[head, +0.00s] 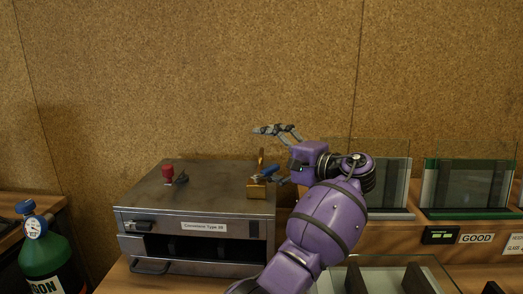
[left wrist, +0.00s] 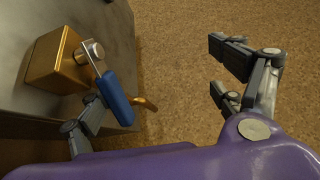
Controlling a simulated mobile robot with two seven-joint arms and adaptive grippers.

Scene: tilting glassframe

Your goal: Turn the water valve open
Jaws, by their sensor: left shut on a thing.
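The water valve is a brass block (head: 257,190) at the right end of a metal machine's top. Its blue lever handle (head: 266,174) sticks out to the right. In the left wrist view the brass block (left wrist: 52,62) is at the upper left, and the blue handle (left wrist: 117,98) slants down from a silver bolt. A curved brass pipe (left wrist: 149,104) shows behind the handle. My right gripper is out of view.
The metal machine (head: 160,205) carries a red knob (head: 168,172) on top. A green gas bottle (head: 42,255) stands at the left. Framed glass panels (head: 468,185) stand on a wooden ledge at the right, near my arm. A cork wall (head: 190,80) closes the back.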

